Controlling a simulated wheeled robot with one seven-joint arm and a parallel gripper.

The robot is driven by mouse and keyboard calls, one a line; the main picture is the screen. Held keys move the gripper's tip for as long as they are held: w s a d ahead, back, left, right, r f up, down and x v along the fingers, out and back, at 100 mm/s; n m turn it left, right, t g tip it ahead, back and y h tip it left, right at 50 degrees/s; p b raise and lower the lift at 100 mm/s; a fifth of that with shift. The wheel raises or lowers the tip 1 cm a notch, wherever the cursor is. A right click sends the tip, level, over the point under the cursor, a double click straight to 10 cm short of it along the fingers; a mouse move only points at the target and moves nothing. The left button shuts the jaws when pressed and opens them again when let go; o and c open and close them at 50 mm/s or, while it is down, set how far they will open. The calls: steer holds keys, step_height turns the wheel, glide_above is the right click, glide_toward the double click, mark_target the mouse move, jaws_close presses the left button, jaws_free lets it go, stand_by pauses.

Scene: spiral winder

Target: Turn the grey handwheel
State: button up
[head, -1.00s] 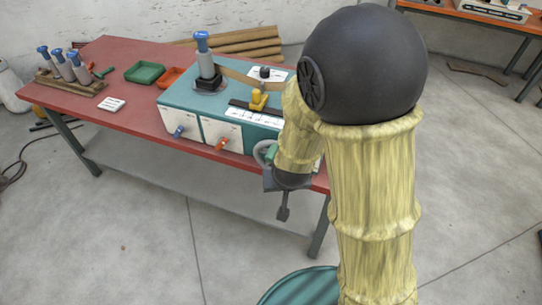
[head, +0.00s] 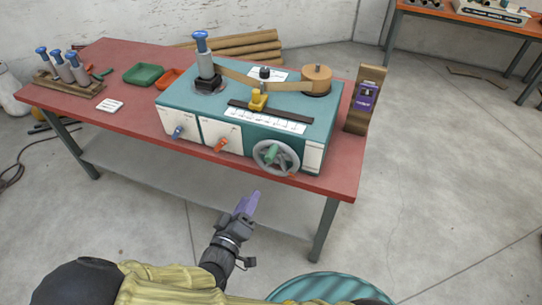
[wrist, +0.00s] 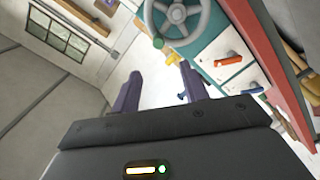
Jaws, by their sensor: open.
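The grey handwheel (head: 276,158) is on the front right of the teal and white winder (head: 175,99), with a green grip at its upper left. It also shows at the top of the wrist view (wrist: 177,14). My gripper (head: 248,201) is in front of the table, below and to the left of the handwheel, apart from it. In the wrist view its two purple fingers stand spread with nothing between them (wrist: 158,84). A blue lever (head: 178,132) and an orange lever (head: 220,145) are on the front panels left of the wheel.
The winder stands on a red table (head: 334,183). A wooden stand (head: 357,119) with a purple device is at its right end. A green tray (head: 144,73), an orange tray (head: 169,78) and a rack of blue-topped spools (head: 68,86) are at left.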

mark_target(268, 160)
steer(key=shift+s+r, duration=0.1)
stand_by(0.3)
steer(key=p+x, duration=0.2)
steer(key=x, duration=1.5)
steer(key=shift+d+r+p, duration=0.1)
steer(key=shift+p, duration=0.25)
steer(key=shift+c, duration=0.4)
jaws_close()
